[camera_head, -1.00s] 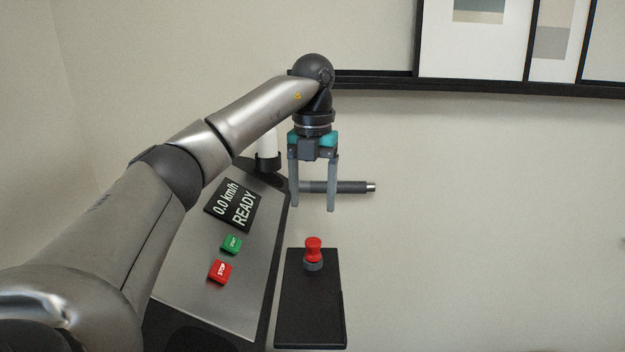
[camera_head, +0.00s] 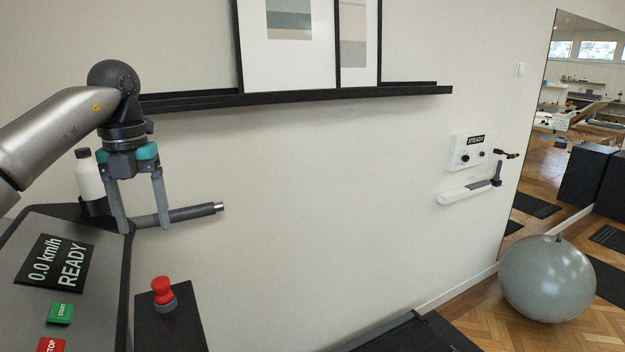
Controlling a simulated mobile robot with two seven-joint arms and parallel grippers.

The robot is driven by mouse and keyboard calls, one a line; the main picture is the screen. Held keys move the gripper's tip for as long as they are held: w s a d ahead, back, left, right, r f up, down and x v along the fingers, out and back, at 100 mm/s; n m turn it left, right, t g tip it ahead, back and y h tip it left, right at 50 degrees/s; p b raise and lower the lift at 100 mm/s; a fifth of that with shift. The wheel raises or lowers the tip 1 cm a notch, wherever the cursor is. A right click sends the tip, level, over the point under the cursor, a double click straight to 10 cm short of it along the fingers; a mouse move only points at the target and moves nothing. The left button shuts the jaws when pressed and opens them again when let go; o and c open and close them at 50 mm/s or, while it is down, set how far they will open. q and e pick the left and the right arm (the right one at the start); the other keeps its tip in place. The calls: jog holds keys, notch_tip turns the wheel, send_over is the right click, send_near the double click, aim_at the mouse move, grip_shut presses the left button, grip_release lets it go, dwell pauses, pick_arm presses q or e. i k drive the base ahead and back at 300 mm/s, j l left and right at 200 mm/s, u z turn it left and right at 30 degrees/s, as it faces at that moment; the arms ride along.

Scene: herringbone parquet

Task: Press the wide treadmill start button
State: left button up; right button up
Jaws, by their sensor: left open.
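The green START button (camera_head: 60,313) sits on the grey treadmill console (camera_head: 100,262) at the lower left. The red STOP button (camera_head: 50,345) is just below it, cut by the bottom edge. The black display (camera_head: 55,262) reads 0.0 km/h READY. My left gripper (camera_head: 145,228) is open with its fingers pointing down, above and to the right of the START button and apart from it. A dark handlebar (camera_head: 190,213) shows behind its fingers. My right gripper is not in view.
A red knob (camera_head: 162,289) stands on a black panel (camera_head: 170,328) right of the console. A white bottle (camera_head: 88,175) stands behind the console. A black picture ledge (camera_head: 300,95) runs along the wall. A grey exercise ball (camera_head: 547,279) rests on the parquet at right.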

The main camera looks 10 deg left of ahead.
aim_at(61, 311)
jog(key=l, duration=1.1)
jog(key=k+l, duration=0.1)
jog(key=l, duration=1.05)
